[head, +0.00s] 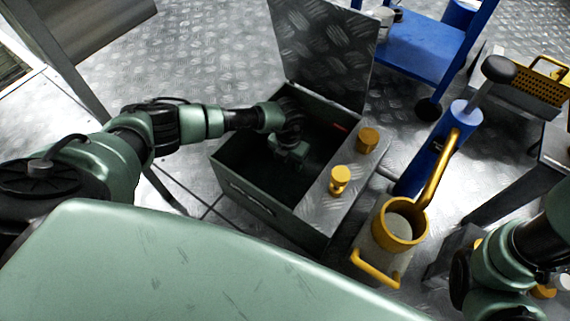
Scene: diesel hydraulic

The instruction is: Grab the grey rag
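My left arm reaches in from the left over an open dark green metal box (262,212) with its lid raised. My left gripper (287,165) points down inside the box. Its fingertips are lost in the dark interior, so I cannot tell whether they are open or shut or hold anything. I cannot make out a grey rag anywhere; the box floor is in deep shadow. Part of my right arm shows at the lower right edge, but its gripper is not in view.
The raised lid (322,50) stands at the box's back. Yellow caps (340,178) stand on a metal ledge at its right. A yellow-ringed cup (400,228) and a blue cylinder (462,115) are further right. A blue cart (425,50) stands behind on tread-plate floor.

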